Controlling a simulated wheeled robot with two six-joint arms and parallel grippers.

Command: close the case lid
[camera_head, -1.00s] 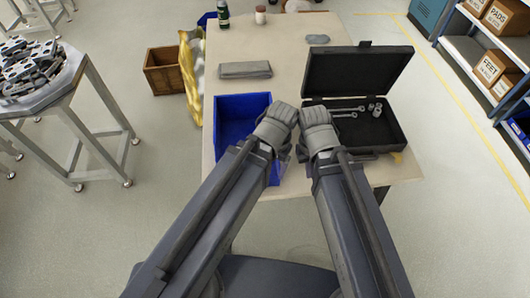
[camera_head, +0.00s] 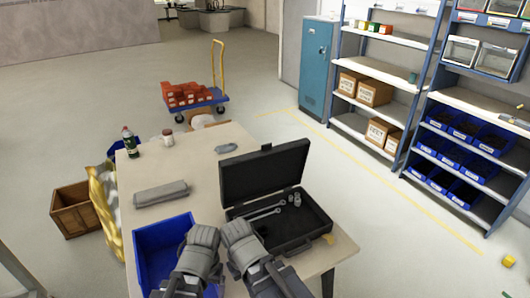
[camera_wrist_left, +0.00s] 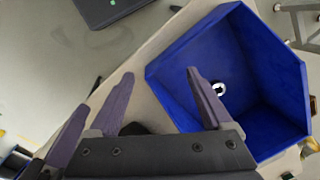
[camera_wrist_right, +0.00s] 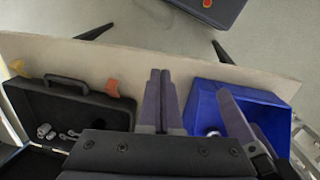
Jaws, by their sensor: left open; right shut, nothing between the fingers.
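The black case (camera_head: 318,228) stands open at the right end of the table, with its lid (camera_head: 265,175) raised at the back. Wrenches (camera_head: 265,213) and small sockets (camera_head: 297,200) lie inside. My right gripper (camera_wrist_right: 159,70) is shut and empty between the case and the blue bin (camera_wrist_right: 270,97). My left gripper (camera_wrist_left: 160,72) is open and empty over the bin's side, with the bin (camera_wrist_left: 225,35) beyond it. Neither gripper touches the lid.
A grey folded cloth (camera_head: 161,193), a bottle (camera_head: 130,142), a small jar (camera_head: 167,137) and a grey item (camera_head: 226,148) lie on the table (camera_head: 205,175). A small round thing (camera_wrist_left: 219,88) shows at the bin. A wooden crate (camera_head: 73,207) stands left; shelves (camera_head: 385,75) stand right.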

